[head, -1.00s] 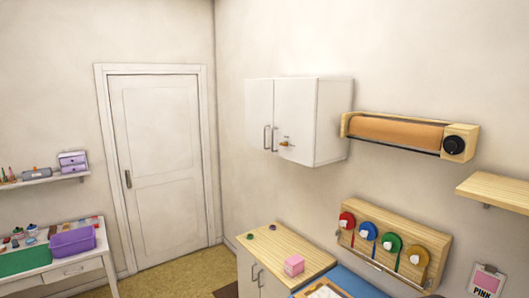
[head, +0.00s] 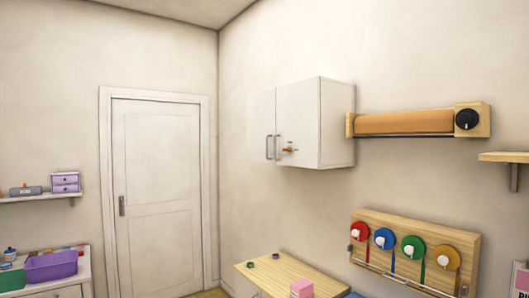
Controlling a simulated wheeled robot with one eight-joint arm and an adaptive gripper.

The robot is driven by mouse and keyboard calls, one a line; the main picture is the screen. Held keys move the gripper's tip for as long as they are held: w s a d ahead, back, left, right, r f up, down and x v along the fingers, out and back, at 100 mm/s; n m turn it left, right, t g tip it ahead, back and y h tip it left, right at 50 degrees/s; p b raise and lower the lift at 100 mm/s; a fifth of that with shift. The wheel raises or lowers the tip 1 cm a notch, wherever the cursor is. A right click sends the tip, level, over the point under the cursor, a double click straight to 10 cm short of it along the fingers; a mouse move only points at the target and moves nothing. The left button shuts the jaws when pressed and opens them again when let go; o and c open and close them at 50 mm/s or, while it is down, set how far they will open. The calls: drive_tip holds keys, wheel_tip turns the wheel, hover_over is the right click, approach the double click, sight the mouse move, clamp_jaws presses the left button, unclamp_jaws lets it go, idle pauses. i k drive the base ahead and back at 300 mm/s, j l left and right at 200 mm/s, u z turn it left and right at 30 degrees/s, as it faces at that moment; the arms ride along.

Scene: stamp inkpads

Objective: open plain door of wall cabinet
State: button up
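The white wall cabinet (head: 337,125) hangs on the right wall, near the room's corner. It has two doors, both shut. The left door (head: 260,118) is plain, with an upright metal handle (head: 268,147) near its right edge. The right door (head: 299,112) has its handle (head: 278,148) near its left edge, close to the other handle. My gripper is not in view.
Below the cabinet stands a wood-topped low cabinet (head: 276,269) with a pink block (head: 302,288) on it. A paper-roll holder (head: 405,122) and a rack of colored discs (head: 410,245) are on the wall to the right. A white room door (head: 160,190) is shut at left.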

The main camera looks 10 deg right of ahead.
sight(260, 105)
drive_tip(key=i+j, duration=0.15)
drive_tip(key=i, duration=0.3)
drive_tip(key=i+j, duration=0.2)
drive_tip(key=i, duration=0.25)
drive_tip(key=i+j, duration=0.15)
drive_tip(key=i, duration=0.3)
drive_tip(key=i+j+u, duration=0.1)
drive_tip(key=i, duration=0.35)
drive_tip(key=j, duration=0.1)
